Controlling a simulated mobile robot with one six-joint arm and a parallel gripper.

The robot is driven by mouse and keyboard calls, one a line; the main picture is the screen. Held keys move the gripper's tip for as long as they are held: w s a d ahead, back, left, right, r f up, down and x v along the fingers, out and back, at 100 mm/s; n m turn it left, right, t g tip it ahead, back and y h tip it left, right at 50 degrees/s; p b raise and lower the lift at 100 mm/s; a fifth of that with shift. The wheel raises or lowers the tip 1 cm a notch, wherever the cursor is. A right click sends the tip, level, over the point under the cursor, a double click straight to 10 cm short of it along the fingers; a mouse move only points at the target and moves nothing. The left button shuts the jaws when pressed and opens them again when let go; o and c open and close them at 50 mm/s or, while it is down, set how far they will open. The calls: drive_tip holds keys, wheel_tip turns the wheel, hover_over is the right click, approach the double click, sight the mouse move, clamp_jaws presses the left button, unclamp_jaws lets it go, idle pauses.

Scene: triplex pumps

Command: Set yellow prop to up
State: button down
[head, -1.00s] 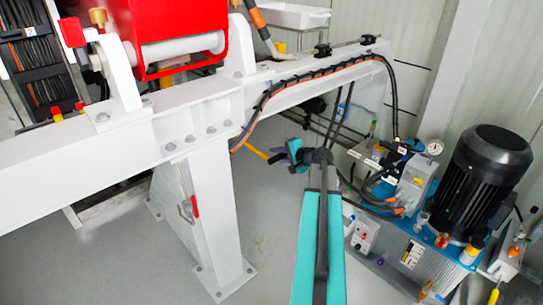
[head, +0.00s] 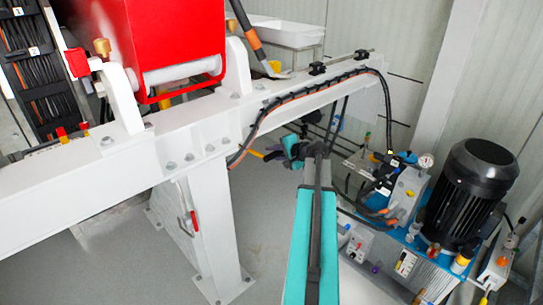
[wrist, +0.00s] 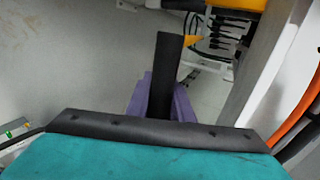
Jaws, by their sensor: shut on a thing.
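The yellow prop (head: 271,155) shows as a short yellow piece just below the white beam, at the left side of my gripper (head: 290,149). My gripper is shut on it, with the teal arm reaching up from the bottom of the picture. The beam and the gripper hide much of the prop. In the wrist view a yellow tip (wrist: 192,41) shows beside the black finger of my gripper (wrist: 165,78), with purple parts around it. The contact itself is hidden behind the finger there.
The white beam (head: 300,90) with black and orange cables runs just above my gripper. A white post (head: 205,215) stands at left. A black motor (head: 470,185) and blue pump unit with gauge stand close at right. The floor (head: 262,220) between is clear.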

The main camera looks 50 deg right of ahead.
drive_tip(key=shift+w+a+r, duration=0.1)
drive_tip(key=shift+w+r, duration=0.05)
drive_tip(key=shift+r, duration=0.05)
drive_tip(key=c, duration=1.6)
unclamp_jaws()
drive_tip(key=shift+r, duration=0.1)
drive_tip(key=shift+o, duration=0.2)
drive_tip(key=v, duration=1.3)
drive_tip(key=shift+s, duration=0.4)
